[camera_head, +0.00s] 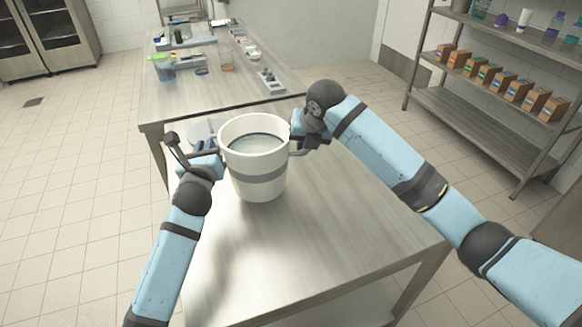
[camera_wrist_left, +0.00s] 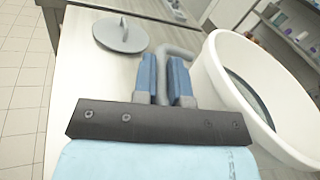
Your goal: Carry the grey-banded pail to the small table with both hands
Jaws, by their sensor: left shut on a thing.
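The white pail (camera_head: 252,161) with a grey band stands upright on or just above the near metal table (camera_head: 320,225); I cannot tell if it touches. A pale surface shows inside it. My left gripper (camera_head: 212,160) is at the pail's left side. In the left wrist view, its blue fingers (camera_wrist_left: 166,78) are shut on the grey side handle (camera_wrist_left: 183,52), beside the pail's wall (camera_wrist_left: 225,75). My right gripper (camera_head: 303,132) is at the pail's right side by the other handle; my wrist hides its fingers. I cannot tell which table is the small one.
A grey lid (camera_wrist_left: 122,36) with a knob lies on the table left of the pail. Behind is a longer metal table (camera_head: 200,105) with jars and small dishes. A shelf (camera_head: 470,100) with small boxes stands at right. The near table's front is clear.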

